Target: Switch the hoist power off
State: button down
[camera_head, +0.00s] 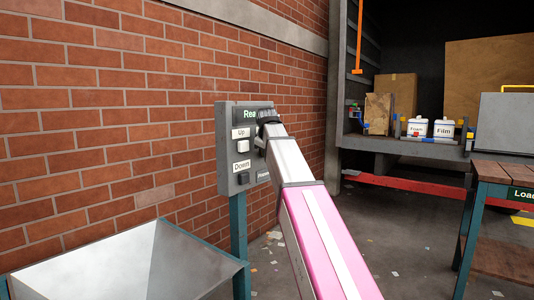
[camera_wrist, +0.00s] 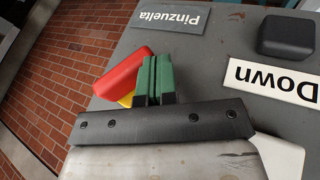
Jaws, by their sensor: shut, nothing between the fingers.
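A grey control panel (camera_head: 226,150) stands on a teal post before the brick wall. It has an Up label with a white button (camera_head: 243,146), and a Down label with a black button (camera_head: 243,178). In the wrist view a red switch handle (camera_wrist: 124,72) over a yellow part (camera_wrist: 127,99) sits on the panel, near the "Pinzuelta" label (camera_wrist: 168,18). My gripper (camera_wrist: 157,66) is shut and empty, its green fingertips right beside the handle's right side; whether they touch it I cannot tell. In the head view my arm hides the switch.
A metal hopper (camera_head: 130,265) stands in front, left of the post. On the right are a truck bed with Foam (camera_head: 414,128) and Film (camera_head: 443,129) tubs, and a bench (camera_head: 495,172). The black Down button (camera_wrist: 286,35) is close to my gripper.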

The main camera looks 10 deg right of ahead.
jog(key=f+t+h, duration=0.1)
jog(key=t+h, duration=0.1)
jog(key=w+d+f+n+t+h, duration=0.1)
jog(key=t+h, duration=0.1)
jog(key=t, duration=0.1)
jog(key=f+n+t+h, duration=0.1)
jog(key=t+h, duration=0.1)
jog(key=shift+w+d+f+t, duration=0.25)
jog(key=shift+f+t, duration=0.15)
dwell(0.3)
jog(key=shift+w+d+f, duration=0.25)
jog(key=shift+w+d, duration=0.15)
dwell(0.7)
jog(key=shift+s+f, duration=0.1)
dwell(0.5)
